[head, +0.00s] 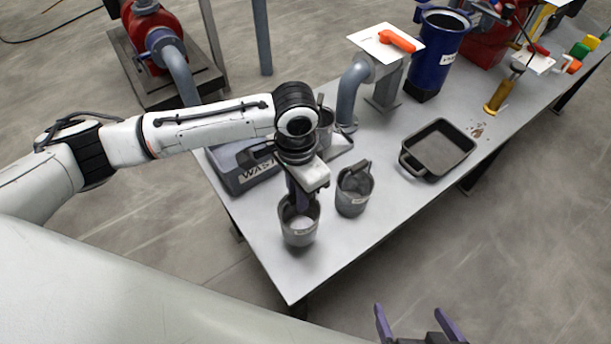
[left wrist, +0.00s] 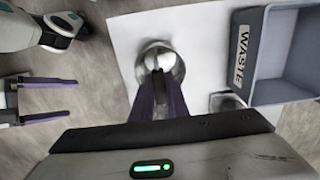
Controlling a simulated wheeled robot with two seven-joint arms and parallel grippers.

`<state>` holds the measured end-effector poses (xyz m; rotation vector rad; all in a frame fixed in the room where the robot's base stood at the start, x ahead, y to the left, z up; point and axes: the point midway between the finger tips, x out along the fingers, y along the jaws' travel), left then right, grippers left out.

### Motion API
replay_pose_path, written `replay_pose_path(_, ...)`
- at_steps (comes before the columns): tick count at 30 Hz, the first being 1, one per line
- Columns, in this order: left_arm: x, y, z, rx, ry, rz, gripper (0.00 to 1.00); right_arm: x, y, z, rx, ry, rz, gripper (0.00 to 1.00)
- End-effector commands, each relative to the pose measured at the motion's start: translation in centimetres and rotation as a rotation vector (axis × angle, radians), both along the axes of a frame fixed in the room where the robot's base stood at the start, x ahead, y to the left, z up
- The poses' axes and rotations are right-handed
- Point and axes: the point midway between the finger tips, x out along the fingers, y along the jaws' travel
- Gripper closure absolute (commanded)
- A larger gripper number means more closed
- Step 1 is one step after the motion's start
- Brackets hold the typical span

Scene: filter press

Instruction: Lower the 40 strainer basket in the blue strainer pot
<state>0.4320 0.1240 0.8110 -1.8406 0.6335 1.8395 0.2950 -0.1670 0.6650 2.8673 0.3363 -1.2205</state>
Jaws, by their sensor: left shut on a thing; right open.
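My left gripper (head: 299,198) is shut on the handle of a grey strainer basket (head: 300,226) at the table's near corner. This basket also shows between the purple fingers in the left wrist view (left wrist: 162,58). It appears upright and at or just above the table; I cannot tell if it touches. A second grey basket (head: 354,192) stands to its right, and a third (head: 325,130) is partly hidden behind my left arm. The basket labels are too small to read. The blue strainer pot (head: 437,58) stands open-topped at the back. My right gripper (head: 421,322) is open and empty in front of the table.
A grey waste bin (head: 240,178) sits behind my left gripper. A black tray (head: 437,148) lies on the right. A grey pipe (head: 350,95) and a white sheet with an orange handle (head: 397,41) are near the pot. The table's front right is clear.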

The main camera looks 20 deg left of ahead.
Motion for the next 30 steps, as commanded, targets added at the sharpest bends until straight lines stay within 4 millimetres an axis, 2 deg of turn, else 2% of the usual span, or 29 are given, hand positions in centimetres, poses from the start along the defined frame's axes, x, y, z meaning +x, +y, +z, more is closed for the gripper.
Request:
replay_pose_path(1,0.0,0.0,0.7,0.0,0.0,0.0,1.0,-0.1,-0.1,0.7,-0.001,0.001,-0.002,0.0)
replay_pose_path(8,0.0,0.0,1.3,0.0,-0.001,-0.001,1.0,0.0,-0.2,0.5,0.0,-0.002,-0.004,0.0)
replay_pose_path(19,0.0,0.1,4.6,0.0,-0.003,-0.001,1.0,-0.1,-0.2,0.6,-0.003,0.001,-0.001,0.0)
replay_pose_path(21,0.0,0.1,5.2,0.001,0.001,0.0,1.0,-0.1,-0.3,1.6,-0.004,0.004,0.0,0.0)
replay_pose_path(30,0.0,0.0,5.3,0.001,-0.001,0.0,1.0,0.0,-0.2,2.3,-0.003,-0.002,0.0,0.0)
